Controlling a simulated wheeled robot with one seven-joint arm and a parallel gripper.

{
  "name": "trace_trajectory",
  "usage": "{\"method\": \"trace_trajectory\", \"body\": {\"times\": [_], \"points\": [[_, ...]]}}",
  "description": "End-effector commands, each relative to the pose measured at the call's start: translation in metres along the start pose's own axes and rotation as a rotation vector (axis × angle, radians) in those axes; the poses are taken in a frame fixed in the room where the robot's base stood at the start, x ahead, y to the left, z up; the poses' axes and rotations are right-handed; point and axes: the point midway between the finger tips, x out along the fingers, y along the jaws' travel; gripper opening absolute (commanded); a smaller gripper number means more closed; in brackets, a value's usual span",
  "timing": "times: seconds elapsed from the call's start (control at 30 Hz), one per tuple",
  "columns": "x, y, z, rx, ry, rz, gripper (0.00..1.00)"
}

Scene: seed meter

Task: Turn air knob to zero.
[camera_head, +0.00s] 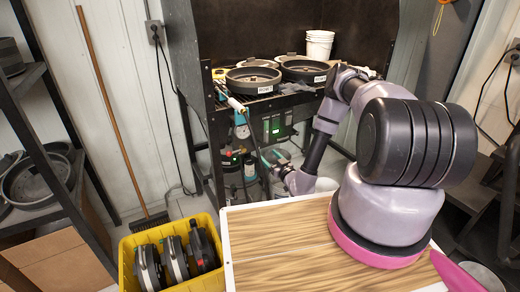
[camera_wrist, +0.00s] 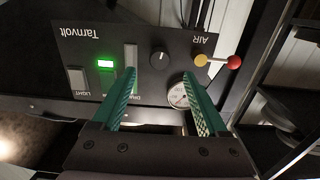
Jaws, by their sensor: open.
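In the wrist view, a dark control panel (camera_wrist: 215,88) appears upside down, marked "Tarnvolt" and "AIR". A round black knob (camera_wrist: 160,59) with a small white mark sits on it, near a white round gauge (camera_wrist: 179,96); I take it as the air knob. My gripper (camera_wrist: 158,72) is open, its two teal fingers pointing at the panel. The knob appears in line with the gap between the fingertips; I see no contact. The right finger partly covers the gauge. In the head view my gripper (camera_head: 272,158) is low in front of the bench, and the knob cannot be made out.
Black pans (camera_head: 253,80) stand on the bench above. A yellow crate (camera_head: 130,277) and wooden-topped table (camera_head: 275,245) are nearer.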

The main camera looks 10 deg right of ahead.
Motion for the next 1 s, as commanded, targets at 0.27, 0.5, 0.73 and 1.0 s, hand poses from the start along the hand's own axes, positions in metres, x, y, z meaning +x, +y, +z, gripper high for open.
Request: {"method": "trace_trajectory", "body": {"times": [0.27,0.5,0.73,1.0], "points": [[0.052,-0.001,-0.001,-0.005,0.003,-0.002,0.77],[0.073,0.000,0.000,-0.003,0.001,-0.002,0.77],[0.074,0.000,0.000,-0.002,0.000,-0.002,0.77],[0.074,0.000,0.000,-0.002,0.000,-0.002,0.00]]}}
